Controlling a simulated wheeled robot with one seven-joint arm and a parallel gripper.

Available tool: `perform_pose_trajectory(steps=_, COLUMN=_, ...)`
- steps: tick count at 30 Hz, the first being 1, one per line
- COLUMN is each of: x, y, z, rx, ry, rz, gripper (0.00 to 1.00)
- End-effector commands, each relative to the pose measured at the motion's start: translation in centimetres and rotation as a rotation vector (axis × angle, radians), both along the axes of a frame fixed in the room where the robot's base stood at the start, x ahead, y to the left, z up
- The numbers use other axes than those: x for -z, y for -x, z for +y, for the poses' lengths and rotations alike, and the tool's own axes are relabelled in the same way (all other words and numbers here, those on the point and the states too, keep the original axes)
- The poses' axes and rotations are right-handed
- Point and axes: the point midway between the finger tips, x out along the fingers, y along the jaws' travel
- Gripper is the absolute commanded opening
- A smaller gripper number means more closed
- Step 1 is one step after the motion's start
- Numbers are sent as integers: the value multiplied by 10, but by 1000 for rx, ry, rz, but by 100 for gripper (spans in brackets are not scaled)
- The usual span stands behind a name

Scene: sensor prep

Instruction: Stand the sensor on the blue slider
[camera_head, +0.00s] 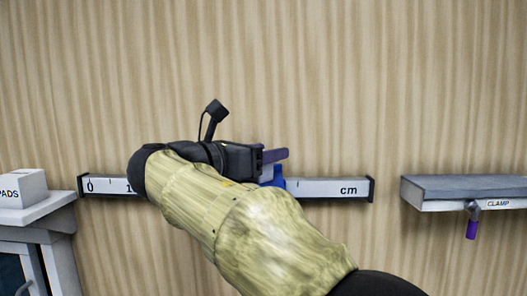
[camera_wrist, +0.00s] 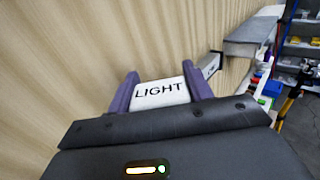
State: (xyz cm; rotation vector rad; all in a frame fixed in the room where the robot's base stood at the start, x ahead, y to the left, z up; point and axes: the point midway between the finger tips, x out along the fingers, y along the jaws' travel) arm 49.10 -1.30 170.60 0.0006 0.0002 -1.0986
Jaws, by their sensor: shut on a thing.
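The sensor, a white block marked LIGHT (camera_wrist: 161,93), is held between the two purple fingers of my gripper (camera_head: 274,155) in the wrist view. The blue slider (camera_head: 278,179) sits on a white ruler rail (camera_head: 330,187) fixed to the wall, marked 0 at the left and cm at the right. My gripper is just above the slider in the picture, and my arm hides part of the rail. I cannot tell whether the sensor touches the slider.
A grey shelf (camera_head: 455,183) labelled CLAMP, with a purple-handled part hanging below, is to the right. A box marked PADS (camera_head: 22,188) stands on a grey cabinet (camera_head: 40,217) at the left. The wall above the rail is bare. Distant shelving with colored items shows in the wrist view.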

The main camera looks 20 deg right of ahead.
Motion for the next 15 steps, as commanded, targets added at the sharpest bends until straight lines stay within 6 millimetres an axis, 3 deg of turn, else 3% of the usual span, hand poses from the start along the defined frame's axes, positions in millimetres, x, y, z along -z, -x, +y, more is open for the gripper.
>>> perform_pose_trajectory(steps=3, x=1, y=0, z=-1, rx=2, ry=0, rz=0, gripper=60)
perform_pose_trajectory(steps=15, x=0, y=2, z=4, rx=0, ry=0, rz=-1, gripper=60)
